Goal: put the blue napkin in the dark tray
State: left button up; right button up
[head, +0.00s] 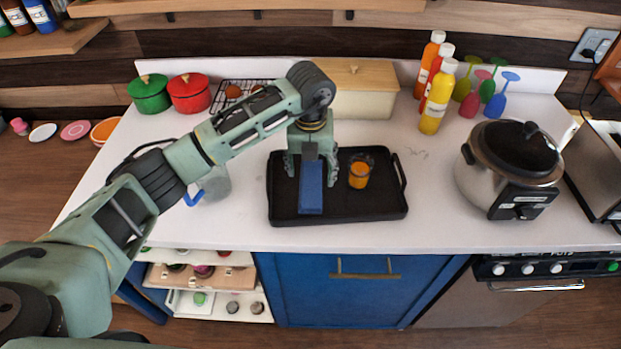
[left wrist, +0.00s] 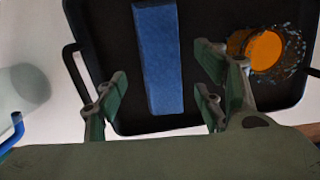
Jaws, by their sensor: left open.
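The blue napkin (head: 311,190) is a folded strip lying in the dark tray (head: 370,207), left of the tray's middle. It also shows in the left wrist view (left wrist: 158,60), lengthwise on the tray floor. The tray (left wrist: 105,40) is black with raised rims and side handles. My left gripper (head: 312,178) is above the tray at the napkin, its fingers apart on either side of it. In the left wrist view the open fingers (left wrist: 162,105) are clear of the napkin, with nothing between them gripped. My right gripper is not in view.
A glass of orange drink (head: 360,172) stands in the tray, close right of my left gripper. A grey pitcher with a blue handle (head: 213,184) stands left of the tray. A slow cooker (head: 510,170) and bottles (head: 438,95) are at right. The counter in front is clear.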

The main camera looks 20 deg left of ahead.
aim_at(311, 185)
pick_arm(q)
notch_tip(311, 185, up, 8)
jog(key=b, duration=0.2)
jog(key=shift+s+d, duration=0.15)
jog(key=shift+s, duration=0.3)
jog(key=shift+f, duration=0.2)
